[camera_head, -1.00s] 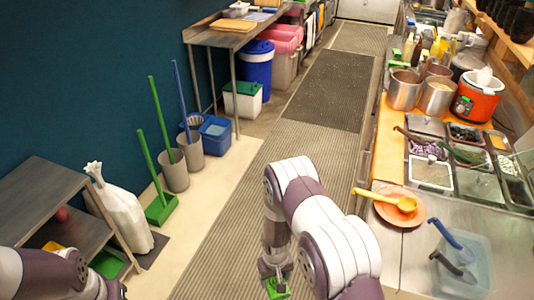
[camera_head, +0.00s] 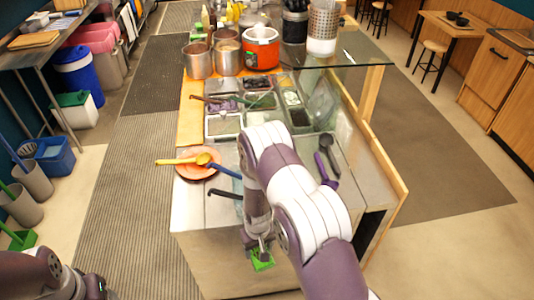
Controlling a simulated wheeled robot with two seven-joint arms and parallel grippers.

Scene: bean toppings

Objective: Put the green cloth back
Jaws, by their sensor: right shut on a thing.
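The green cloth (camera_head: 263,262) is in my right gripper (camera_head: 262,250), which is shut on it. They show at the lower middle of the head view, in front of the near side of the steel counter (camera_head: 190,207). The cloth is small in view and partly covered by the fingers. My right arm reaches across the counter and hides part of its near half. My left arm shows at the lower left corner; its gripper fingers cannot be made out clearly.
An orange plate (camera_head: 180,163) with a yellow ladle (camera_head: 185,160) and a blue-handled utensil lies on the counter's left. Topping pans (camera_head: 223,125), pots (camera_head: 198,60) and an orange cooker (camera_head: 262,48) stand behind. A purple-handled ladle (camera_head: 326,170) lies right of my arm. The striped floor mat (camera_head: 120,210) is clear.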

